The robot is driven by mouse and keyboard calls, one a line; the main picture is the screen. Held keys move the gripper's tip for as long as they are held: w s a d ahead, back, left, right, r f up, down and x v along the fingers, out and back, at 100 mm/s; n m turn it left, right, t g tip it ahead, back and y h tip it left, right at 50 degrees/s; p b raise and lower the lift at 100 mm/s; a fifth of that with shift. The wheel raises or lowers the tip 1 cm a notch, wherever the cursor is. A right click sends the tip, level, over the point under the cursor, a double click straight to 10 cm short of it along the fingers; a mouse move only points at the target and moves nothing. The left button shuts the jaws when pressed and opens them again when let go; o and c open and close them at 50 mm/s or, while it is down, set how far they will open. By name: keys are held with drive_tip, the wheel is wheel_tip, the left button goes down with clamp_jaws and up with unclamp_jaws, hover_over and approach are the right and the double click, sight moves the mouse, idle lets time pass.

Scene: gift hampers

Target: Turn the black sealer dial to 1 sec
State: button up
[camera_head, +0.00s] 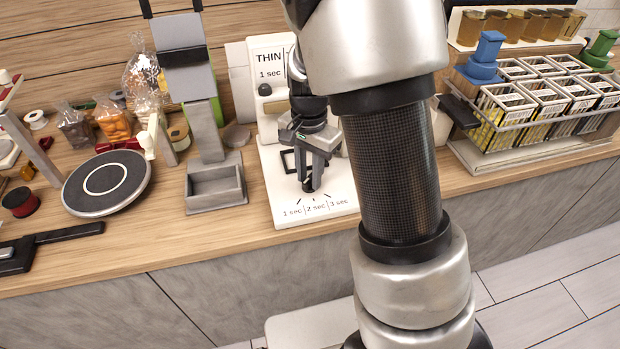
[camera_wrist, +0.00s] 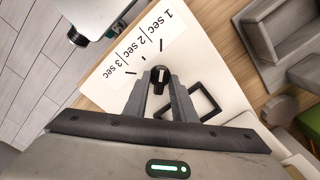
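The black sealer dial (camera_wrist: 159,78) sits on the white sealer base (camera_head: 279,184). My gripper (camera_head: 309,184) points down over it. In the wrist view my gripper (camera_wrist: 159,86) has one finger on each side of the dial and looks shut on it. The white mark on the dial points roughly toward the tick by the 1 sec label (camera_wrist: 175,22). The 2 sec label (camera_wrist: 147,42) and 3 sec label (camera_wrist: 122,68) stand beside it. In the head view the fingers mostly hide the dial.
A black square frame (camera_wrist: 203,104) lies beside the dial. A grey sloped stand (camera_head: 214,187) and a round dark turntable (camera_head: 107,182) stand to the left. A wire rack (camera_head: 508,141) with labelled boxes stands to the right. The counter's front edge is close to the sealer.

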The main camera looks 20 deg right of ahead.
sight(309, 178)
drive_tip(key=shift+o, duration=0.9)
drive_tip(key=shift+r, duration=0.1)
wheel_tip(309, 178, up, 7)
drive_tip(key=p, duration=0.6)
wheel_tip(309, 178, up, 17)
drive_tip(key=shift+r+p, duration=0.15)
drive_tip(key=shift+p, duration=0.15)
